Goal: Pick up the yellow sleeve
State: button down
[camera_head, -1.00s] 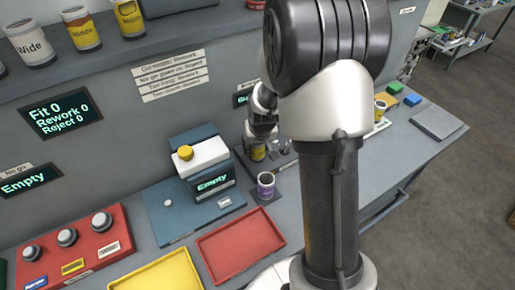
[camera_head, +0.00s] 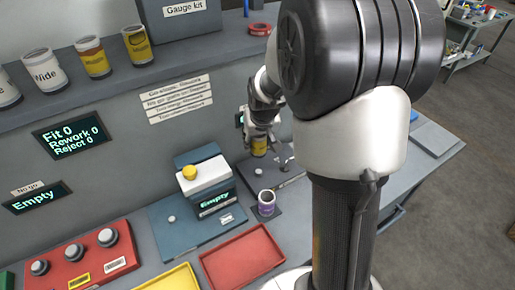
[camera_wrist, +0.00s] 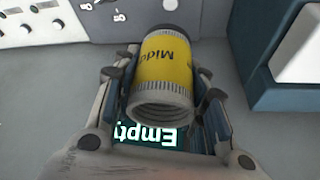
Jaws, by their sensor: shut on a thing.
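The yellow sleeve (camera_head: 259,147) is a short cylinder with a yellow band and pale ribbed ends. In the wrist view the sleeve (camera_wrist: 165,68) shows part of a word starting "Mid" and its open end faces the camera. My gripper (camera_head: 260,142) is shut on it, with one finger on each side; the gripper (camera_wrist: 165,85) also shows in the wrist view. The sleeve appears held above the bench near the wall, clear of the dark plate below. My own arm covers the bench to the right of it.
A purple-and-white sleeve (camera_head: 267,203) stands in front of the gripper. A blue gauge station (camera_head: 206,191) with a yellow knob is to the left. Red tray (camera_head: 243,257) and yellow tray (camera_head: 170,279) lie in front. Several cans stand on the shelf (camera_head: 110,75) above.

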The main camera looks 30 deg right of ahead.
notch_tip(320, 180, up, 9)
jog(key=p, duration=0.2)
jog(key=shift+r, duration=0.15)
dwell(0.4)
jog(key=shift+r+p, duration=1.9)
jog(key=shift+r, duration=0.3)
jog(key=shift+f, duration=0.1)
